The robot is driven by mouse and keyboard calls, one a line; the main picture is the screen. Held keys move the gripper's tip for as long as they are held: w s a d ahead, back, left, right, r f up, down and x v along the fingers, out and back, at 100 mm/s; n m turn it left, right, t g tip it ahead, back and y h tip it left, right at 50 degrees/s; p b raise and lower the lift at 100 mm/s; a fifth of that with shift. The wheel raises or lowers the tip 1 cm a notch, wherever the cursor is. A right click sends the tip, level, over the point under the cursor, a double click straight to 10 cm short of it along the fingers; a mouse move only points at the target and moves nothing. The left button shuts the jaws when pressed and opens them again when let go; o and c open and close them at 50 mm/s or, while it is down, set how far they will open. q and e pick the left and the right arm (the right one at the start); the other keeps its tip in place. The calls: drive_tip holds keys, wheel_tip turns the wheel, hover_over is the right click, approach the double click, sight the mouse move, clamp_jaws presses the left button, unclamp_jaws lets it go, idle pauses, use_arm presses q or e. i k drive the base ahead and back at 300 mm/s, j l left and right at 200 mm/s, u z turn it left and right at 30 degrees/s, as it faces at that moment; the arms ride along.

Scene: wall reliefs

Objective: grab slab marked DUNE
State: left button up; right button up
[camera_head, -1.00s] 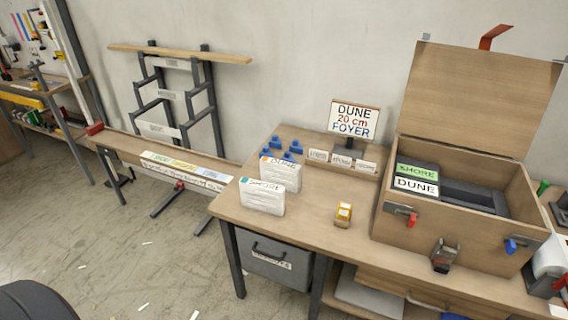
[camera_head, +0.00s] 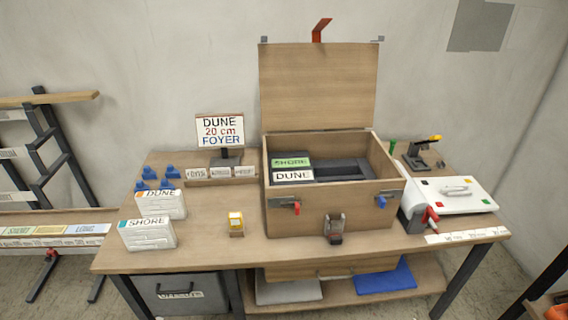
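A dark slab with a white label reading DUNE (camera_head: 293,176) lies in the open wooden box (camera_head: 330,216) on the workbench. It sits at the front left inside the box. Just behind it is a slab with a green label reading SHORE (camera_head: 291,162). On the bench's left stand two white blocks, one marked DUNE (camera_head: 161,205) and, in front of it, one marked SHORE (camera_head: 148,234). A sign reading DUNE 20 cm FOYER (camera_head: 220,131) stands behind them. Neither of my grippers is in view.
The box lid (camera_head: 318,88) stands open against the wall. A small yellow-topped item (camera_head: 236,223) is left of the box. Blue pieces (camera_head: 170,172) stand at the back left. A white board with a red-handled clamp (camera_head: 458,193) is at the right.

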sight(170, 204)
drive_tip(key=i+l, duration=0.2)
drive_tip(key=i, duration=0.15)
drive_tip(key=i+l, duration=0.15)
drive_tip(key=i, duration=0.2)
drive_tip(key=i+l, duration=0.2)
drive_tip(key=i, duration=0.2)
drive_tip(key=k+j+u, duration=0.15)
drive_tip(key=u, duration=0.2)
drive_tip(key=k+j+u, duration=0.1)
drive_tip(key=u, duration=0.2)
drive_tip(key=k+j+u, duration=0.1)
drive_tip(key=j+u, duration=0.25)
drive_tip(key=i+j+z, duration=0.1)
drive_tip(key=j+z, duration=0.15)
drive_tip(key=j, duration=0.15)
